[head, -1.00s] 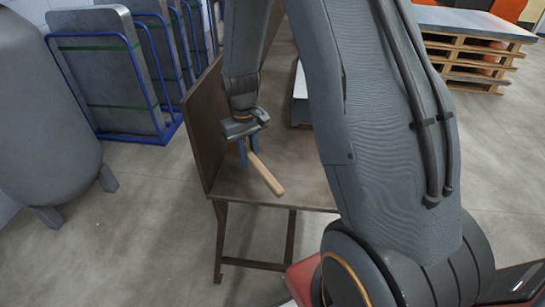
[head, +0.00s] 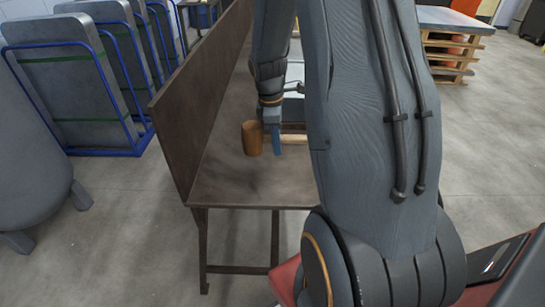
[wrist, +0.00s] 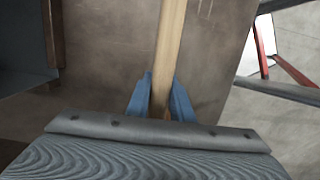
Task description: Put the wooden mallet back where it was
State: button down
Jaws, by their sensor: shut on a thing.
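The wooden mallet shows in the head view with its brown cylindrical head (head: 252,139) just left of my gripper (head: 276,146). A strip of its pale handle shows to the right, before my arm hides the rest. In the wrist view the mallet's handle (wrist: 171,38) runs up the picture between the two blue fingers of my gripper (wrist: 162,90), which is shut on it. The mallet head is not visible there. The mallet is over the brown workbench (head: 235,188); I cannot tell whether its head touches the top.
A tall brown back panel (head: 203,95) runs along the bench's left side. A pale tray-like thing (head: 294,76) lies farther back on the bench, partly hidden. Grey panels in blue racks (head: 70,85) stand at the left. The bench's near end is clear.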

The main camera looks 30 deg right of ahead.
aim_at(278, 164)
jog(key=shift+f+p, duration=0.45)
jog(key=shift+f, duration=2.25)
jog(key=shift+f, duration=0.1)
jog(key=c, duration=1.6)
grip_release()
jog(key=shift+o, duration=0.2)
jog(key=r, duration=0.3)
jog(key=r+b, duration=0.1)
jog(key=r, duration=0.3)
jog(key=a+r+b, duration=0.1)
jog(key=r, duration=0.3)
jog(key=shift+w, duration=0.4)
jog(key=shift+a+r, duration=0.25)
jog(key=shift+r, duration=0.25)
jog(key=s+a+m+t+y, duration=0.1)
jog(key=s+a+m, duration=1)
jog(key=a, duration=0.6)
jog(key=shift+s+a+t, duration=0.15)
jog(key=shift+s+t, duration=0.15)
jog(key=shift+s, duration=0.95)
